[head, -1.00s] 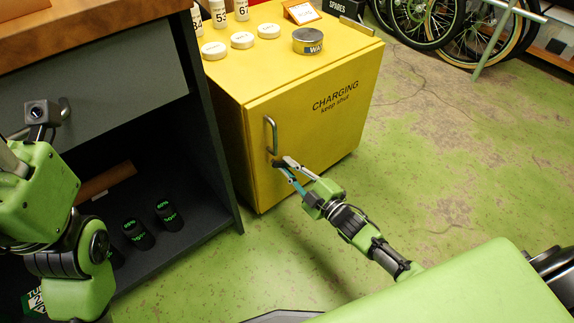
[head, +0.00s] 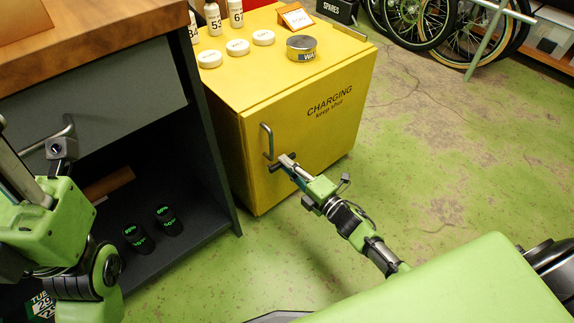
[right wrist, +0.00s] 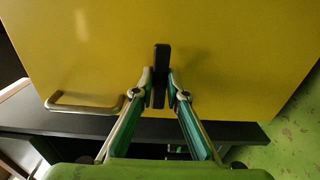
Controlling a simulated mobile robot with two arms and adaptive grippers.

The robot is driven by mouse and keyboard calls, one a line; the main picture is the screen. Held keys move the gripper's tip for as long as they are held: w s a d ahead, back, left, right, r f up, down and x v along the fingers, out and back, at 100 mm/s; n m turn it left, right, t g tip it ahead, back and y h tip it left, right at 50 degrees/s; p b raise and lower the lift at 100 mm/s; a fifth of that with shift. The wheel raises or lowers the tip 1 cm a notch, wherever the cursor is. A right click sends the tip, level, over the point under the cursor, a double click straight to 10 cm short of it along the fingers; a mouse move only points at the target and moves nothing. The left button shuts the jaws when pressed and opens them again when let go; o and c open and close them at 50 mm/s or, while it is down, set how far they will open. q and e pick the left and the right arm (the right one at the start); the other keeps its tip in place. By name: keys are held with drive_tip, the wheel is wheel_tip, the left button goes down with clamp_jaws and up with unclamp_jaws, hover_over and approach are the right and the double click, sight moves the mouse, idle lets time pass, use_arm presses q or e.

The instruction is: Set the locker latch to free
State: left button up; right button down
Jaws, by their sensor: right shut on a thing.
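The yellow locker (head: 290,150) is closed, with "CHARGING keep shut" on its door. Its latch (right wrist: 161,75) is a small black bar on the door, close to the metal door handle (head: 267,141). In the right wrist view the bar stands at a right angle to the handle (right wrist: 85,107). My right gripper (right wrist: 160,88) has its fingertips on both sides of the bar, shut on it. In the head view this gripper (head: 286,162) partly hides the latch. My left arm is at the left edge; its fingertips are not clear.
A dark workbench with an open shelf (head: 150,210) stands left of the locker; black battery-like items (head: 137,238) sit inside. A tin (head: 301,48), white discs and bottles stand on the locker. Bicycle wheels (head: 420,20) are at the back right. Green floor right of the locker is clear.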

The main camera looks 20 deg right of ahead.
idle(0.4)
drive_tip(key=c, duration=2)
unclamp_jaws()
drive_tip(key=v, duration=1.2)
